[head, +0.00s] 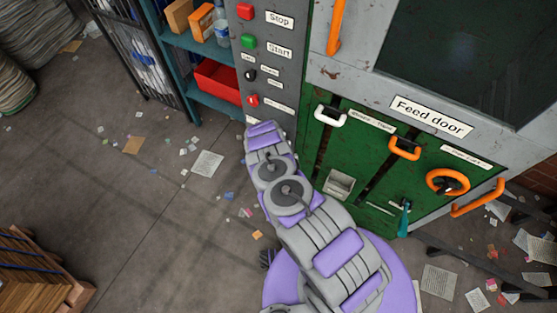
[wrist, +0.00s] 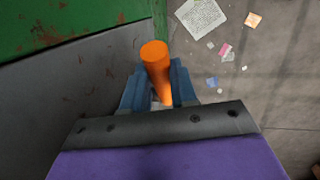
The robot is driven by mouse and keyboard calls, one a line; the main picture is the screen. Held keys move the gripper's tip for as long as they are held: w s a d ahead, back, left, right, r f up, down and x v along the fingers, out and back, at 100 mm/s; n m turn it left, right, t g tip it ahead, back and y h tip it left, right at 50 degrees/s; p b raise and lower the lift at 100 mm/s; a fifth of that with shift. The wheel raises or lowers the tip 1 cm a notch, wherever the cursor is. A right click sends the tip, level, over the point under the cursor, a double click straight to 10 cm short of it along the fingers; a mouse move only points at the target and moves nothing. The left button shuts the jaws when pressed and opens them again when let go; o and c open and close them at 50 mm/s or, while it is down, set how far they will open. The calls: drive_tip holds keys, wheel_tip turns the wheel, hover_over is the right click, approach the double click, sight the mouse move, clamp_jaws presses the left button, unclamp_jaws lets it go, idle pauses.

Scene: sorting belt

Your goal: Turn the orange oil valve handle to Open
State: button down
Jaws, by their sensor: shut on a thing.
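In the wrist view, my gripper (wrist: 159,90) has its blue fingers closed around an orange handle (wrist: 154,55), a round bar whose free end points up in the picture. It matches the orange oil valve handle, but no Open mark or label shows beside it. In the head view, my arm reaches up to the lower part of the grey control panel (head: 270,65). The fingers and the held handle are hidden there behind my wrist.
To the right, a green panel (head: 375,175) carries a white handle (head: 331,116), an orange handle (head: 405,148) and an orange ring (head: 448,182). A teal shelf (head: 205,45) with a red bin (head: 218,82) stands left. Paper scraps litter the open floor (head: 140,220).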

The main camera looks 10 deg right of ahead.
drive_tip(key=shift+w+a, duration=0.1)
drive_tip(key=shift+a, duration=0.1)
drive_tip(key=c, duration=0.9)
unclamp_jaws()
drive_tip(key=p+v, duration=0.5)
drive_tip(key=v, duration=1.2)
drive_tip(key=shift+a+r, duration=0.1)
